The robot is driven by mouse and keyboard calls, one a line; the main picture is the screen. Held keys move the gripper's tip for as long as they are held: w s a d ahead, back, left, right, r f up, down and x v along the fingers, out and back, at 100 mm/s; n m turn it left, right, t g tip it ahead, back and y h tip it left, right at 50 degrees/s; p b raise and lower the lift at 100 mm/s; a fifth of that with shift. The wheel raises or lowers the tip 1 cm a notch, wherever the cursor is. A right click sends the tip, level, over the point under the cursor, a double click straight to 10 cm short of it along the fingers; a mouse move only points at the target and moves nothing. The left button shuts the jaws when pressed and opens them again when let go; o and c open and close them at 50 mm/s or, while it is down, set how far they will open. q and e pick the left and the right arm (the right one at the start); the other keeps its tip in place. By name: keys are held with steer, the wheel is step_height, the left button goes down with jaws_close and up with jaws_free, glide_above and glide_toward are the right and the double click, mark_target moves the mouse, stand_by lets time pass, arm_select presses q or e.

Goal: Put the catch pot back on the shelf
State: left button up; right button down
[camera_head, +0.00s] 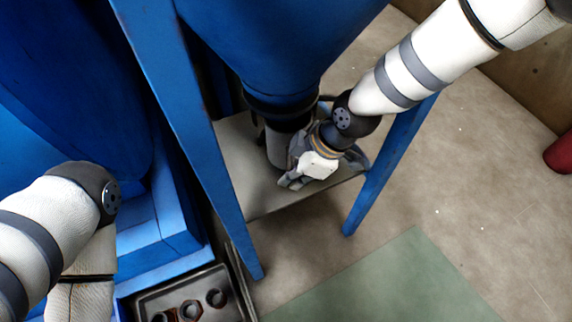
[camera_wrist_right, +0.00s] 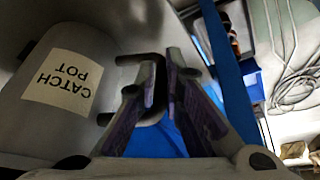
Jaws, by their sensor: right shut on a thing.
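The grey catch pot (camera_head: 279,148) is upright, or nearly so, directly under the blue hopper's dark outlet. In the right wrist view the catch pot (camera_wrist_right: 92,55) fills the left side, with its "CATCH POT" label facing the camera. My right gripper (camera_head: 297,181) is at the pot's near side, shut on its dark handle (camera_wrist_right: 127,60). The grey shelf (camera_head: 245,195) spans the blue legs below the pot. I cannot tell whether the pot's base touches it. My left arm shows at the left, but its gripper is hidden.
Blue legs (camera_head: 388,160) stand on both sides of the shelf. A dark tray (camera_head: 237,310) with several nut-like parts lies at the lower left. A green mat (camera_head: 400,285) and open floor lie at the right. A red cylinder (camera_head: 560,155) is at the far right.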

steer(key=shift+w+a+f+b, duration=0.2)
steer(key=shift+w+a+b, duration=0.05)
steer(key=shift+w, duration=0.35)
steer(key=shift+w+a+f+b, duration=0.2)
steer(key=shift+w+f, duration=0.05)
steer(key=shift+w, duration=0.3)
steer(key=shift+w+a+f+b, duration=0.2)
steer(key=shift+w+a+b, duration=0.05)
steer(key=shift+w, duration=0.35)
steer(key=c, duration=1.7)
jaws_free()
steer(key=shift+f, duration=0.15)
steer(key=shift+s, duration=0.1)
steer(key=w+p+v, duration=0.1)
steer(key=p+v, duration=0.1)
steer(key=v, duration=0.5)
steer(key=shift+s+r, duration=0.4)
steer(key=shift+s, duration=0.1)
steer(key=shift+d, duration=0.1)
